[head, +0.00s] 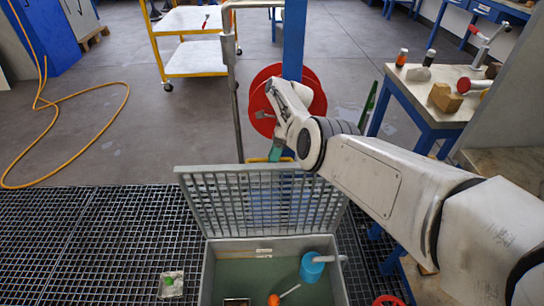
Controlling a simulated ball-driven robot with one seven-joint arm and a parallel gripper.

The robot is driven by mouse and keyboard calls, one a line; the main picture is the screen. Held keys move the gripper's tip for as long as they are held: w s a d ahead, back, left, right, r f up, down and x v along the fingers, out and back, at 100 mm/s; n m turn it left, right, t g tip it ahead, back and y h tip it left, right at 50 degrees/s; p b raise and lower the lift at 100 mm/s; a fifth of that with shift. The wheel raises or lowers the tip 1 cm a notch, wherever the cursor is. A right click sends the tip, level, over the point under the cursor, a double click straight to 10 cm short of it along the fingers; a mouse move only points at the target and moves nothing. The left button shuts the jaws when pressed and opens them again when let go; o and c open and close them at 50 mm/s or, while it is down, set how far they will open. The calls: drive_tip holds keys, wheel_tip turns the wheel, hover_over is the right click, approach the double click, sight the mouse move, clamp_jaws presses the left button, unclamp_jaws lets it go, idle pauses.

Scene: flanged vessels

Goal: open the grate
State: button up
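The grey grate (230,205) stands raised and tilted steeply at the far side of an open pit (207,270). Its lower edge is along the pit's back rim, and its bars face me. My gripper (276,152) is at the grate's top edge, near the middle, with teal finger parts pointing down. A yellow piece (257,160) shows at that edge beside the fingers. Whether the fingers are closed on the grate or only near it is hidden by the small size and my wrist.
The pit holds greenish water, a blue pump-like cylinder (312,268) with a grey pipe, and an orange ball (273,299). A grey post (233,100) and a red reel (265,95) stand behind the grate. A workbench (425,95) is at right. Grating floor (90,235) at left is mostly clear.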

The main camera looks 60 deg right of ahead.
drive_tip(key=shift+o, duration=0.5)
drive_tip(key=shift+w+r, duration=0.1)
drive_tip(key=shift+r, duration=0.05)
drive_tip(key=shift+a+r, duration=0.1)
drive_tip(key=shift+w+r, duration=0.1)
drive_tip(key=shift+r+p, duration=0.3)
wheel_tip(320, 180, up, 3)
drive_tip(key=shift+f+p, duration=0.15)
drive_tip(key=shift+p, duration=0.75)
drive_tip(key=s+a+r+p, duration=0.5)
drive_tip(key=s+r+p, duration=0.4)
drive_tip(key=p, duration=1.2)
drive_tip(key=s, duration=0.4)
drive_tip(key=shift+a+r, duration=0.15)
drive_tip(key=shift+r, duration=0.05)
